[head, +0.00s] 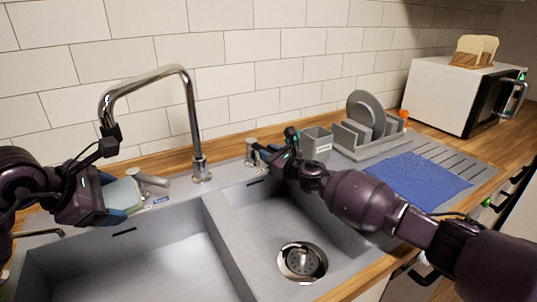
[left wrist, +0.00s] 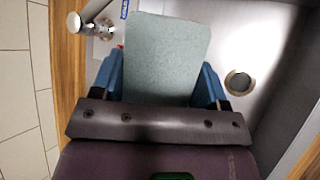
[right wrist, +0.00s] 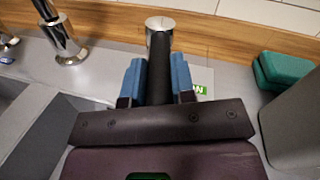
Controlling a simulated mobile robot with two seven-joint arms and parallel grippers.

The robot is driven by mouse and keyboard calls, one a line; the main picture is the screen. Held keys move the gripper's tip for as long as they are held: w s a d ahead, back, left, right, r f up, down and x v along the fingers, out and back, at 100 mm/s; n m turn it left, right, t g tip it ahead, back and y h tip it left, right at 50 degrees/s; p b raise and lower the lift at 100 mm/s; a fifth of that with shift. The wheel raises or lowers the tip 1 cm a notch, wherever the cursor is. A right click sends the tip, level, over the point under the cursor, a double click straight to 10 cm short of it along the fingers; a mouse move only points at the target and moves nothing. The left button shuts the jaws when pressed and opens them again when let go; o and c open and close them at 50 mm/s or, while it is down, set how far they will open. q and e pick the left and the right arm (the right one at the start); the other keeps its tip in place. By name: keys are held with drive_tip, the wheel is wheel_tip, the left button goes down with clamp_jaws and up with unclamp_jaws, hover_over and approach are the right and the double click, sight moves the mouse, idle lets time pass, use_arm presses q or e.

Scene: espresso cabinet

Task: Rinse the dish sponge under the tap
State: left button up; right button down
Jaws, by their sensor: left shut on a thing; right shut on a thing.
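The pale grey-green dish sponge (head: 121,193) is held in my left gripper (head: 124,200) over the left sink basin. It fills the space between the blue fingers in the left wrist view (left wrist: 167,60). The chrome tap (head: 193,110) arches over, and its spout end is above the sponge in the head view. I see no water stream. My right gripper (right wrist: 160,80) is shut on the black lever of a chrome valve (right wrist: 160,24) behind the right basin. This valve also shows in the head view (head: 251,145).
A second chrome handle (head: 150,178) stands behind the left basin, close to the sponge. The right basin (head: 262,225) is empty, with a drain (head: 302,261). A grey dish rack (head: 372,142) and blue cloth (head: 420,179) lie right. Green sponges (right wrist: 285,70) sit beside a grey container (right wrist: 298,120).

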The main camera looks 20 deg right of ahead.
drive_tip(key=c, duration=1)
unclamp_jaws()
drive_tip(key=shift+o, duration=0.2)
drive_tip(key=v, duration=1.2)
